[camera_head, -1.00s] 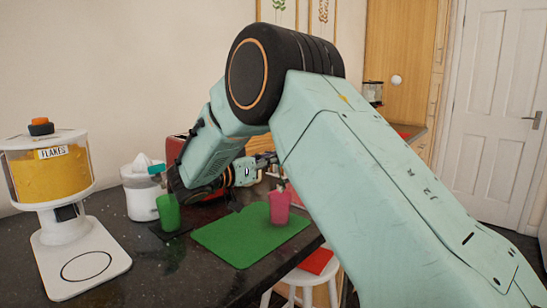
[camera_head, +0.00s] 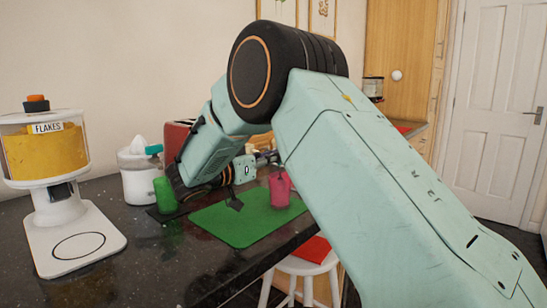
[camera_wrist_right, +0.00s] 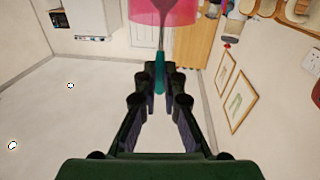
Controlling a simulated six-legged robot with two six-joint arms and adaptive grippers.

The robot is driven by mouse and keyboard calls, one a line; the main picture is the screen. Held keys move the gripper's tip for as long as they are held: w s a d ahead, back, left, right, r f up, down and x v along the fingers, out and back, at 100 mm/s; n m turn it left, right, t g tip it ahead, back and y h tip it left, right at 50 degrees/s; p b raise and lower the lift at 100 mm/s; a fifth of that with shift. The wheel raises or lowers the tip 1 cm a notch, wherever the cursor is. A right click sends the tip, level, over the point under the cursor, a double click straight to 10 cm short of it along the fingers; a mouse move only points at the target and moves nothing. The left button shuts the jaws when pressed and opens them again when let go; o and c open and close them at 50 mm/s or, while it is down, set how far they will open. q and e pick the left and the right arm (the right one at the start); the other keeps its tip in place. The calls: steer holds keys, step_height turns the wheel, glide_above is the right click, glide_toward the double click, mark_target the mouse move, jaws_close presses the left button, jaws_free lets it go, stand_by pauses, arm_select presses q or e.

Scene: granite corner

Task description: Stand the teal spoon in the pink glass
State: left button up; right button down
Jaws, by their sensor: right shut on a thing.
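My right gripper (camera_wrist_right: 160,90) is shut on the teal handle of the spoon (camera_wrist_right: 159,76) in the right wrist view. The spoon's grey stem runs from the fingertips to the rim of the pink glass (camera_wrist_right: 150,12), which is cut off by the top edge; its far end overlaps the glass. I cannot tell for sure how deep it sits. In the head view, the pink glass (camera_head: 280,192) stands upright on the green mat (camera_head: 245,227), partly behind my right arm. The right fingertips and held spoon are not clear there. My left gripper is out of view.
A green glass (camera_head: 165,193) stands left of the mat, with a teal piece (camera_head: 153,149) above it. A white juicer (camera_head: 138,172) and a flakes dispenser (camera_head: 50,160) stand further left. A stool (camera_head: 302,266) is by the counter's edge. Dark counter before the dispenser is clear.

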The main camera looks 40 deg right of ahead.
steer(key=c, duration=1.4)
jaws_free()
steer(key=a, duration=1.2)
steer(key=shift+w, duration=0.15)
steer(key=shift+f, duration=0.1)
